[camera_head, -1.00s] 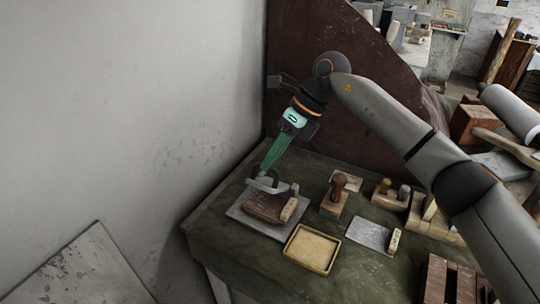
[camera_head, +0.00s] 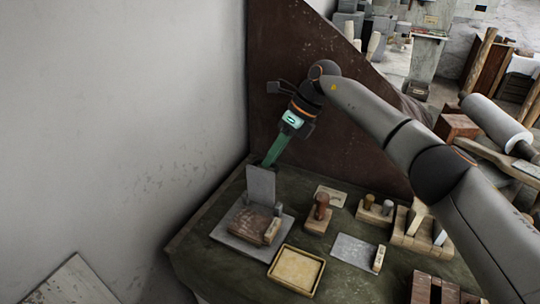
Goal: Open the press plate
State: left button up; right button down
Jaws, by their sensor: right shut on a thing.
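The grey press plate (camera_head: 261,185) stands nearly upright at the back of the small press (camera_head: 229,242), with its flat face toward me. A brown block (camera_head: 250,223) lies uncovered on the press's grey base. My right gripper (camera_head: 268,165) reaches down from above and behind the plate. Its green fingers are shut at the plate's upper edge, and their tips are hidden behind the plate. My left gripper is not in view.
A shallow wooden tray (camera_head: 296,270) lies in front of the press. A stamp with a brown knob (camera_head: 319,212) stands to its right, with a grey slab (camera_head: 353,251) nearby. A white wall is close on the left and a dark brown panel (camera_head: 300,100) rises behind.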

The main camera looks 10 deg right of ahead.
jog(key=shift+s+d+f, duration=0.1)
jog(key=shift+f, duration=0.5)
jog(key=c, duration=0.9)
grip_release()
jog(key=shift+r, duration=0.25)
jog(key=v, duration=1.2)
jog(key=shift+r, duration=0.2)
